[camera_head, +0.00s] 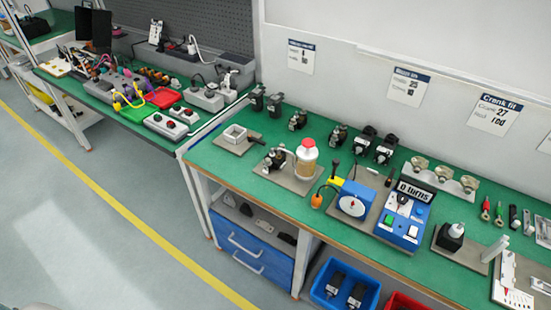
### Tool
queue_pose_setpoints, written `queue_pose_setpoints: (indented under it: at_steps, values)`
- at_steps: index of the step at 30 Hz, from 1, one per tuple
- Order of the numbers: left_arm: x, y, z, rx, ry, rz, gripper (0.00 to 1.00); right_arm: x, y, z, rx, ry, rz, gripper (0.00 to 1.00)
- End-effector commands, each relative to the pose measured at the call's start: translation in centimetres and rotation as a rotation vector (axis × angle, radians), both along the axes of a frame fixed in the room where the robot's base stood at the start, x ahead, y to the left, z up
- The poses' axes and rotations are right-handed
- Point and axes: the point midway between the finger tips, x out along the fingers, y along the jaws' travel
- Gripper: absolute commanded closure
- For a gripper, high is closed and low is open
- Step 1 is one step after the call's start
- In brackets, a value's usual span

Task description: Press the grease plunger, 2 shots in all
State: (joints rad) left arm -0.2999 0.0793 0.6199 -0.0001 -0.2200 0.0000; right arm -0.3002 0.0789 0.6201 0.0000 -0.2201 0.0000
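A jar-like dispenser (306,160) with amber contents and a pale, reddish-topped cap stands on a grey plate on the green bench, near the middle of the head view. It looks like the grease dispenser. A pale spout reaches left from it toward a small black part (274,159) on the same plate. I cannot tell whether its top is pressed down. Neither of my grippers is in view, and nothing touches the dispenser.
A blue tester (403,219) with buttons and a blue gauge unit (354,198) stand right of the dispenser. A black block with a white knob (455,231) is farther right. Several black parts line the wall side. The floor (90,225) at left is clear.

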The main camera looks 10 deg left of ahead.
Motion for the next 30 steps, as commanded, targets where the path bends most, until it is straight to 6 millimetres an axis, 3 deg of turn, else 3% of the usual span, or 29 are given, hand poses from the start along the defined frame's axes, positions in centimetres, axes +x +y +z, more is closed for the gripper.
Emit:
queue_pose_setpoints:
  at_steps: [1, 3, 30]
  values:
    - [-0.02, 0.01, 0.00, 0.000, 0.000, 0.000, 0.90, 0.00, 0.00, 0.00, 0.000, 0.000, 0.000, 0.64]
    - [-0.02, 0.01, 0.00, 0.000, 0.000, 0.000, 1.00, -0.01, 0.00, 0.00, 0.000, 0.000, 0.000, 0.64]
    - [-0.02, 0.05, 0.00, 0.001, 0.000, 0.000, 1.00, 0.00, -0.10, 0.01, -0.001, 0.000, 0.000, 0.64]
